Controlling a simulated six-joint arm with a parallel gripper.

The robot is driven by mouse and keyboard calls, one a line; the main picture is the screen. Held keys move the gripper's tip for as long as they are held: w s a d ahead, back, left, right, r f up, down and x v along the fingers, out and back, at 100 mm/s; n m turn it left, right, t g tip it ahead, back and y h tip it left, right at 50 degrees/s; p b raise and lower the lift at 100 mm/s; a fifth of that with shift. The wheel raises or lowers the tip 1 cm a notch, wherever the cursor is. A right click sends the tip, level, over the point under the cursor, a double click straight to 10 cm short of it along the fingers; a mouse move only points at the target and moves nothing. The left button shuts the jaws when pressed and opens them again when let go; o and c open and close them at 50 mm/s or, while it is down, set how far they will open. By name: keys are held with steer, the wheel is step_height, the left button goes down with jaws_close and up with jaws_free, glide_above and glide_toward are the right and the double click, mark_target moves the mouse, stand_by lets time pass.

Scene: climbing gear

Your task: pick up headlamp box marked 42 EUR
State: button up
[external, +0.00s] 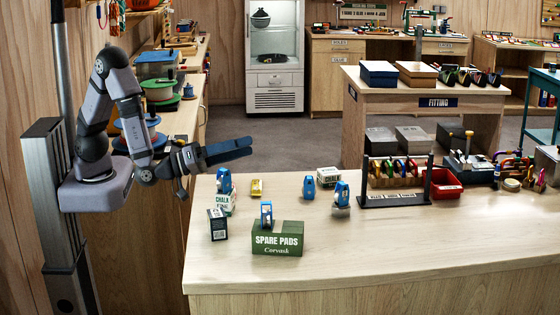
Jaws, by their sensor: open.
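My gripper (240,148) is open and empty, held level above the back left part of the table. A small dark box (217,225) with a white patch stands at the table's left edge. Blue devices stand on the table: one (223,181) on a white chalk box (221,205), one (266,214) on the green spare pads box (277,239), one (308,188) by itself, and one (341,193) on a light block. I cannot read a 42 EUR mark on anything, so I cannot tell which thing is the headlamp box.
A small yellow block (257,187) and a second chalk box (329,176) lie farther back. A black rack (395,200) with colored gear and a red bin (445,184) stand to the right. The table's front right (450,245) is clear.

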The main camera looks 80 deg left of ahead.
mark_target(209, 221)
steer(key=s+f+m+b, duration=0.1)
steer(key=s+f+m, duration=0.1)
steer(key=f, duration=0.4)
steer(key=s+d+f+m+g+y+b, duration=0.1)
steer(key=s+f+m+b, duration=0.1)
steer(key=s+f, duration=0.2)
steer(key=s+d+f+m+g+b, duration=0.1)
steer(key=s+f, duration=0.3)
steer(key=f, duration=0.6)
steer(key=shift+s+d+m+b, duration=0.1)
steer(key=shift+d+m+b, duration=0.15)
steer(key=shift+m+b, duration=0.5)
steer(key=shift+w+a+r+p, duration=0.15)
steer(key=shift+w+p, duration=0.25)
steer(key=shift+w, duration=0.4)
steer(key=shift+w+a+f+p, duration=0.1)
steer(key=shift+w+a+p, duration=0.1)
steer(key=shift+w+p, duration=0.4)
steer(key=shift+w+a+p, duration=0.2)
steer(key=shift+w+p, duration=0.15)
steer(key=shift+w, duration=0.75)
steer(key=shift+w+a+p, duration=0.2)
steer(key=shift+w+p, duration=0.1)
steer(key=shift+w, duration=0.8)
steer(key=c, duration=1.2)
